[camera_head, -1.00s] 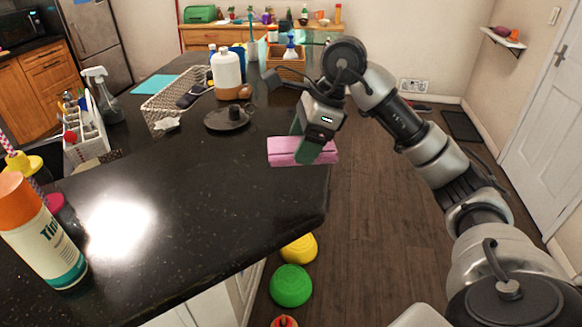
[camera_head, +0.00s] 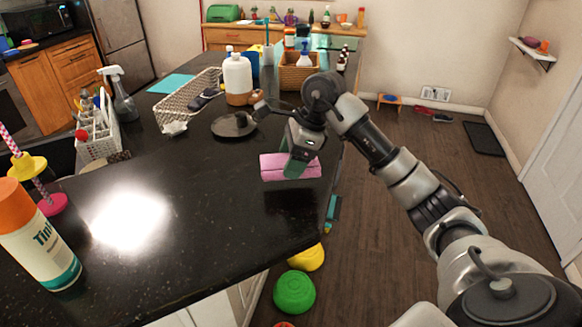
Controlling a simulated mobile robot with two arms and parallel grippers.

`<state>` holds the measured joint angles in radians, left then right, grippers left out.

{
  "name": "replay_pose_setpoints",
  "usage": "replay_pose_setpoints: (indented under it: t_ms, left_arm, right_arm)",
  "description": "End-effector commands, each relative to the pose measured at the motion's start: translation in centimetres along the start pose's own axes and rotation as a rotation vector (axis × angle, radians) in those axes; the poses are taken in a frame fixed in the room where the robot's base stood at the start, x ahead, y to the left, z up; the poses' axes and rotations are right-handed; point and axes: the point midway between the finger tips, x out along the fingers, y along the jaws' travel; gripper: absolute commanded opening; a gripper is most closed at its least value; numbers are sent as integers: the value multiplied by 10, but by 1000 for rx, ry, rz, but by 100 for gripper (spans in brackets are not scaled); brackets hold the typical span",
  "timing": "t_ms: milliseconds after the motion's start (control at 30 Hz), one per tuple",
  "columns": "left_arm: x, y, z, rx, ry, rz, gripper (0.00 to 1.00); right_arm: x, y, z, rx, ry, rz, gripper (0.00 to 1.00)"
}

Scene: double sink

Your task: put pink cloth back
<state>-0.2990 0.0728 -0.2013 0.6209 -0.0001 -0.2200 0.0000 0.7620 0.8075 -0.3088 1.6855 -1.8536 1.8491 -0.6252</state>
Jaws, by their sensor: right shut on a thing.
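The pink cloth (camera_head: 270,169), folded into a flat bundle, is at the right edge of the black counter (camera_head: 190,215). It lies on the counter or just above it; I cannot tell whether it touches. My right gripper (camera_head: 295,168) points down over the cloth and is shut on it, with the greenish fingers covering part of it. My left gripper is not in view.
A spray can (camera_head: 38,240) is at the front left. The counter's middle is clear. Green (camera_head: 294,292) and yellow (camera_head: 306,257) objects are beside the counter, below its edge.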

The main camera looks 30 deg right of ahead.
Motion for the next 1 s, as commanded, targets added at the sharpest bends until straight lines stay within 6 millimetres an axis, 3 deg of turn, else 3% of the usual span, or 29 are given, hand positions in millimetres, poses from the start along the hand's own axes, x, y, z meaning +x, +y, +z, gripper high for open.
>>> replay_pose_setpoints:
  t_ms: [300, 733, 767, 800, 900, 1000]
  left_arm:
    - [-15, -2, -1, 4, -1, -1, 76]
    - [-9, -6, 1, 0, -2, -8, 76]
    - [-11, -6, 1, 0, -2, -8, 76]
    - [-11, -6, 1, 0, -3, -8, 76]
    - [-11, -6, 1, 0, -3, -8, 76]
    - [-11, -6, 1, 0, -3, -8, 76]
  right_arm:
    - [34, 0, -13, 1, 0, 4, 46]
    - [43, -1, -17, -1, 1, 0, 46]
    - [42, -1, -17, -1, 1, 0, 71]
    - [41, -1, -16, -1, 1, 0, 78]
    - [41, -1, -16, -1, 0, 1, 93]
    - [41, -1, -16, -1, 0, 1, 94]
